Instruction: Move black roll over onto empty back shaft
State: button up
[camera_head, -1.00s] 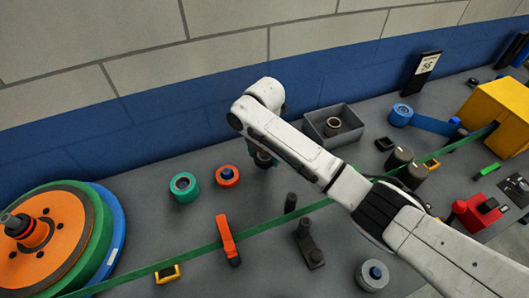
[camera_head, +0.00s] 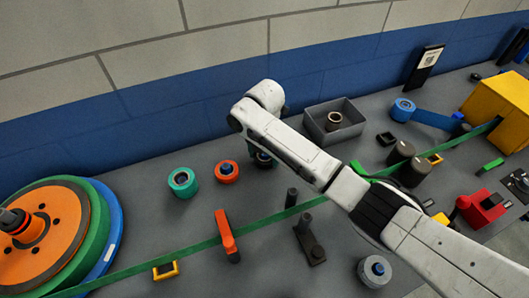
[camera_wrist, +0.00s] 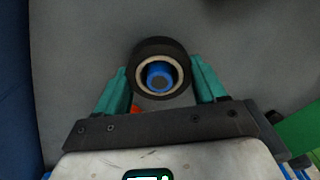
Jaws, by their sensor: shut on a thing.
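In the wrist view my gripper (camera_wrist: 161,84) has its two teal fingers shut on the black roll (camera_wrist: 160,46), one finger on each side. The roll has a pale core ring. A blue shaft (camera_wrist: 160,74) shows inside the bore, close to its middle. I cannot tell how far down the shaft the roll sits. In the head view my gripper (camera_head: 259,154) is at the back of the panel, right of the orange roll, mostly hidden behind my arm. Only part of the black roll (camera_head: 265,161) shows there.
A teal roll (camera_head: 182,182) and an orange roll (camera_head: 227,171) stand to the left. A grey bin (camera_head: 317,131) with another dark roll (camera_head: 334,120) is to the right. A green belt (camera_head: 190,252) crosses in front, past an orange lever (camera_head: 226,232). The blue wall is close behind.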

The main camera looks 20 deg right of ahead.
jog(key=shift+f, duration=0.25)
jog(key=o, duration=1.1)
jog(key=shift+o, duration=0.2)
notch_tip(320, 180, up, 9)
jog(key=p, duration=0.7)
jog(key=shift+f+p, duration=0.1)
jog(key=shift+p, duration=0.25)
